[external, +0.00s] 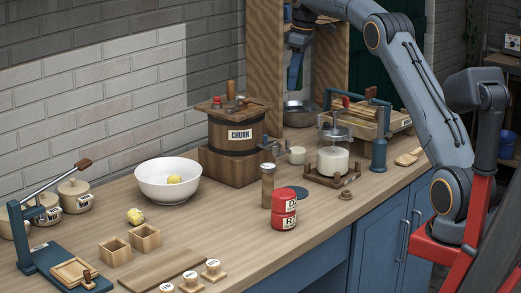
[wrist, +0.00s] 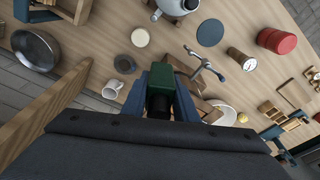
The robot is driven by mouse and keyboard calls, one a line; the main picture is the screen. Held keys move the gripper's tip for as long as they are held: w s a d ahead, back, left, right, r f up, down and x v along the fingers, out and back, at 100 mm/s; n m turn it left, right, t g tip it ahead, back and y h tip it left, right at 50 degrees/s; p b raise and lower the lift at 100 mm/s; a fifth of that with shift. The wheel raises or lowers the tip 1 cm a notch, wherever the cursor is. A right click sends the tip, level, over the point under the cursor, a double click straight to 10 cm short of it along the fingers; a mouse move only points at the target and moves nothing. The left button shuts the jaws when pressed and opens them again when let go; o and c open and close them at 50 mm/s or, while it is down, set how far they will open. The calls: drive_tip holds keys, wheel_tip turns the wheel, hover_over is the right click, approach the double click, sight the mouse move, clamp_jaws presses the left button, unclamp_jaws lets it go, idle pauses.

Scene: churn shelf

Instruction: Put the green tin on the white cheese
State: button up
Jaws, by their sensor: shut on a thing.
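My gripper (wrist: 163,85) is shut on the green tin (wrist: 172,78), a dark green box-like thing held between the blue fingers in the wrist view. In the external view my gripper (external: 293,80) hangs in front of the wall between two wooden posts; the tin cannot be made out there. A pale round disc (wrist: 140,37), which looks like the white cheese, lies on the counter beyond the tin in the wrist view, apart from it. I cannot make the cheese out in the external view; it may be hidden behind the glass vessel.
A white mug (wrist: 112,88), a small dark disc (wrist: 125,63) and a metal pan (wrist: 37,48) stand nearby. The wooden churn (external: 236,132), a glass vessel (external: 333,158) on a wooden stand and a red tin (external: 284,210) are close. A blue disc (wrist: 210,32) lies flat.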

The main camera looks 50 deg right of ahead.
drive_tip(key=w+d+f+m+b, duration=0.35)
drive_tip(key=d+f, duration=0.25)
drive_tip(key=f, duration=0.5)
drive_tip(key=m+p, duration=0.1)
hover_over(296, 149)
drive_tip(key=shift+h, duration=0.4)
drive_tip(key=f, duration=0.6)
drive_tip(key=shift+s+f, duration=0.15)
drive_tip(key=shift+s, duration=0.1)
drive_tip(key=shift+f+p, duration=0.7)
drive_tip(key=shift+f, duration=1.55)
drive_tip(key=shift+f, duration=0.1)
drive_tip(key=o, duration=1.1)
wheel_tip(296, 149, up, 12)
drive_tip(key=s+b, duration=0.1)
drive_tip(key=b, duration=0.2)
drive_tip(key=shift+s, duration=0.4)
